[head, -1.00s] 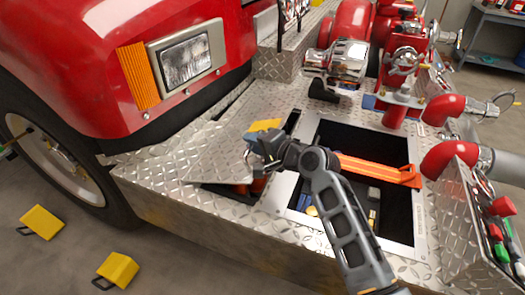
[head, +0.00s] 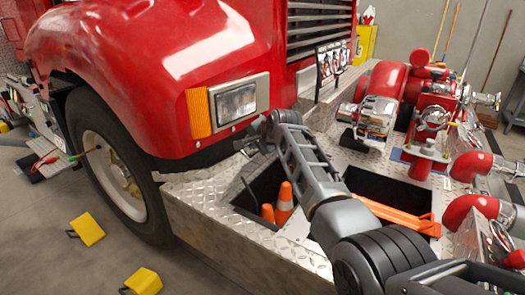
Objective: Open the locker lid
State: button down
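The locker in the diamond-plate bumper is uncovered at its near left part, and its dark opening (head: 243,205) shows orange cones (head: 285,203) inside. Diamond plate (head: 205,182) lies along the left of the opening; I cannot tell how much of it is the swung-back lid and how much is bumper deck. A thin dark rod (head: 249,190) stands at the opening's left edge. My gripper (head: 258,138) is beyond the opening, close to the headlight and truck front. My own arm hides much of it, and its fingers cannot be made out.
A second open compartment (head: 385,188) with an orange tool (head: 400,215) lies to the right. Red pump pipes (head: 425,125) crowd the right side. The headlight (head: 236,103) and red fender are close to my gripper. Yellow chocks (head: 87,229) lie on the floor at left.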

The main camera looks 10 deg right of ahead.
jog(key=shift+w+a+r+g+h, duration=0.2)
jog(key=shift+w+a+g, duration=0.05)
jog(key=shift+w+a, duration=0.3)
jog(key=shift+w+a+r+g+h, duration=0.2)
jog(key=shift+w+a+g, duration=0.05)
jog(key=shift+w+a, duration=0.25)
jog(key=c, duration=1.1)
grip_release()
jog(key=shift+c, duration=0.2)
jog(key=v, duration=0.7)
jog(key=shift+s+r, duration=0.25)
jog(key=shift+r, duration=0.05)
jog(key=shift+d, duration=0.1)
